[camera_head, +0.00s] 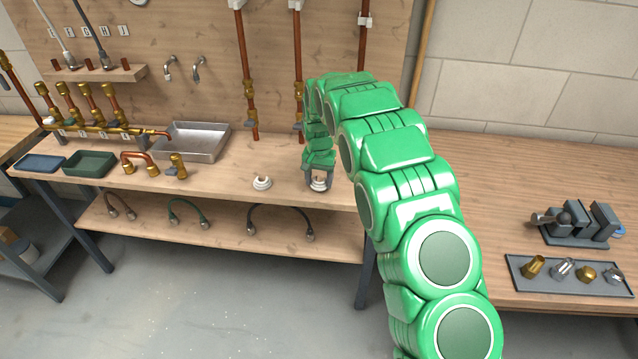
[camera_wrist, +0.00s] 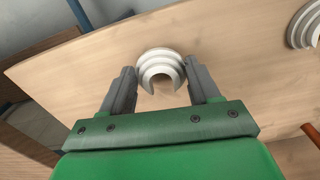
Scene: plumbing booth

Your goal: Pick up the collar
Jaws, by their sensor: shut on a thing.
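A white, stepped, C-shaped collar (camera_head: 319,185) is at the front of the wooden bench. My gripper (camera_head: 318,176) reaches down over it and is shut on it, one finger on each side. In the wrist view the collar (camera_wrist: 160,57) sits between the two grey fingertips (camera_wrist: 162,72), its open gap facing my gripper. Whether it touches the bench or is slightly raised, I cannot tell. A second white collar (camera_head: 262,183) lies on the bench to the left, and it shows in part at the wrist view's right edge (camera_wrist: 304,27).
Copper pipes (camera_head: 298,70) run down the back board behind my gripper. A metal tray (camera_head: 193,143), a green bin (camera_head: 89,164) and brass fittings (camera_head: 177,166) stand on the bench to the left. A dark tray of fittings (camera_head: 570,277) lies on the right bench. The bench's front edge is close.

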